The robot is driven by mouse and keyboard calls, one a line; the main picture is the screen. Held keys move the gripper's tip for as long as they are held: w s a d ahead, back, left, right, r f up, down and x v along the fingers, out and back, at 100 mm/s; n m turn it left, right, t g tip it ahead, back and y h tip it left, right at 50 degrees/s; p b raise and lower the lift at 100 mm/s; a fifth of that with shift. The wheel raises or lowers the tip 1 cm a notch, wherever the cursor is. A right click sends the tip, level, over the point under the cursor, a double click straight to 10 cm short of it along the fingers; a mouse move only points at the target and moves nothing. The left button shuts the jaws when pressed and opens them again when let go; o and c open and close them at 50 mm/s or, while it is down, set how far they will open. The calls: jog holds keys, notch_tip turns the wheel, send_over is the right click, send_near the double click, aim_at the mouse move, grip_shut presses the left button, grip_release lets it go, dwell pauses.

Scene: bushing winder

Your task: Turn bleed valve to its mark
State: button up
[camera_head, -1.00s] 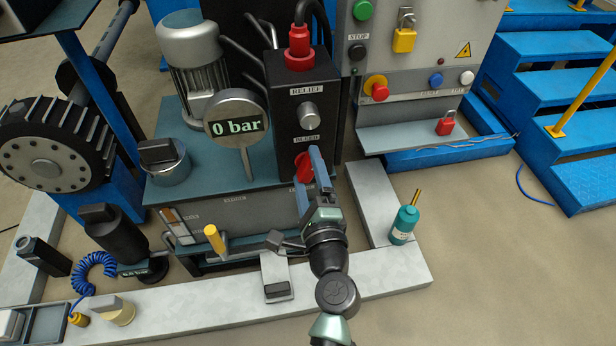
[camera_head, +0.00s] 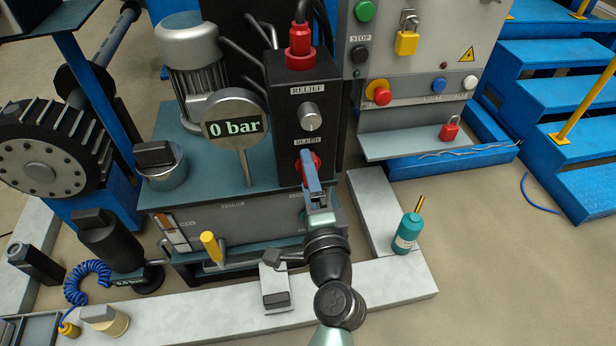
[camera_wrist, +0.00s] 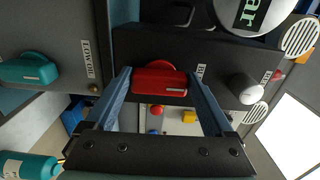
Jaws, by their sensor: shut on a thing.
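The bleed valve is a red knob (camera_head: 315,158) on the front of the black valve block (camera_head: 288,110), under a "BLEED" label. In the wrist view the red knob (camera_wrist: 160,80) lies crosswise between my two blue fingers. My gripper (camera_head: 308,162) is shut on it; the wrist view also shows the gripper (camera_wrist: 158,82), with a finger at each end of the knob. In the head view the fingers cover part of the knob. I cannot make out its mark.
A silver relief knob (camera_head: 309,116) sits just above the bleed valve. A round gauge (camera_head: 235,120) to the left reads 0 bar. A yellow-handled lever (camera_head: 212,247) is lower left. A teal bottle (camera_head: 407,232) stands to the right on the pale ledge (camera_head: 375,205).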

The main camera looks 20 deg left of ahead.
jog(key=o, duration=1.1)
jog(key=p+v, duration=0.2)
jog(key=v, duration=1.1)
jog(key=shift+p, duration=0.4)
